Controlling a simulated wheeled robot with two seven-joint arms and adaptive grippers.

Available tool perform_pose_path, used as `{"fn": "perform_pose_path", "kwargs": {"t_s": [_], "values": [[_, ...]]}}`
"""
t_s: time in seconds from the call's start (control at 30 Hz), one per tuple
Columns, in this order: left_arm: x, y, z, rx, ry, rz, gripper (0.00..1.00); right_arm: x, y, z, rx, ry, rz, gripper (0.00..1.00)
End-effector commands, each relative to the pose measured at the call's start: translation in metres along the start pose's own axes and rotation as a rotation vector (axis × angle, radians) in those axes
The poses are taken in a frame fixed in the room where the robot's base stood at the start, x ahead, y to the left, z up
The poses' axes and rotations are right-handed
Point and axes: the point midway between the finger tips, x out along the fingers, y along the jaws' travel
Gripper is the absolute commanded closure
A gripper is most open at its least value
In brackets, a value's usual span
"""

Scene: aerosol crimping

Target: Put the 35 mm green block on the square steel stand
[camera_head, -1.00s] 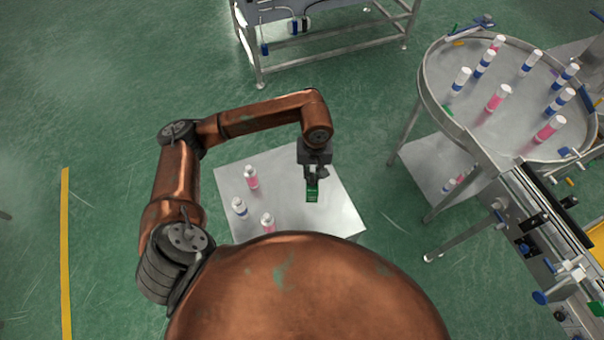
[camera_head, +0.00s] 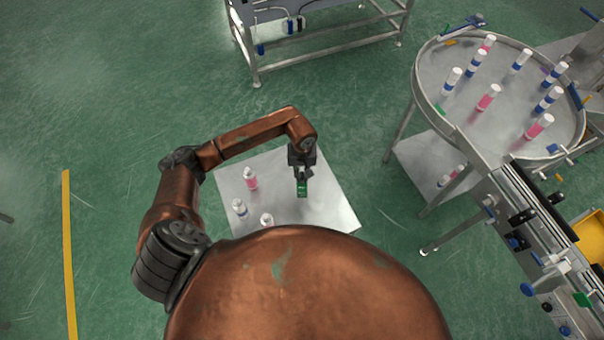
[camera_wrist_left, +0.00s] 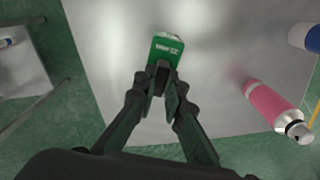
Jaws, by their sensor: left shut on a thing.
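The green block (camera_head: 302,188) is held in my left gripper (camera_head: 302,177) over the square steel stand (camera_head: 335,205). In the left wrist view the block (camera_wrist_left: 167,49) shows a white printed label, and the fingers of my left gripper (camera_wrist_left: 162,88) are shut on its near end. The stand's top (camera_wrist_left: 115,50) lies behind the block in that view. I cannot tell whether the block touches the stand's top. My right gripper is not in view.
Several capped cans stand on the stand's left part, among them a pink one (camera_head: 250,179) and a white one with a blue band (camera_head: 240,209). A round steel table (camera_head: 500,130) with more cans stands at the right, beside a conveyor (camera_head: 545,235).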

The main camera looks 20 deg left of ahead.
Motion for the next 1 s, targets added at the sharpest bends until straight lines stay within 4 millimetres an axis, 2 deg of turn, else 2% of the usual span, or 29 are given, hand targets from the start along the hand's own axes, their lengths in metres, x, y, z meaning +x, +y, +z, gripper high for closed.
{"fn": "perform_pose_path", "kwargs": {"t_s": [0.23,0.27,0.5,0.87,1.0], "values": [[0.004,0.000,0.000,0.000,0.001,0.000,1.00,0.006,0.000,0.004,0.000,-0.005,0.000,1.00],[0.003,0.000,0.000,0.000,0.000,-0.001,0.88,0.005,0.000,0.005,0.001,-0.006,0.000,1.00],[0.002,0.000,0.000,0.000,0.000,0.000,0.73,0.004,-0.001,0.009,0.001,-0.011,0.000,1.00],[-0.002,0.000,0.001,-0.001,-0.001,0.000,0.73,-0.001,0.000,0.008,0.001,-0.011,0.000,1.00],[-0.019,0.000,-0.002,0.002,0.005,0.001,0.73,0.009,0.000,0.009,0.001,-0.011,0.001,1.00]]}}
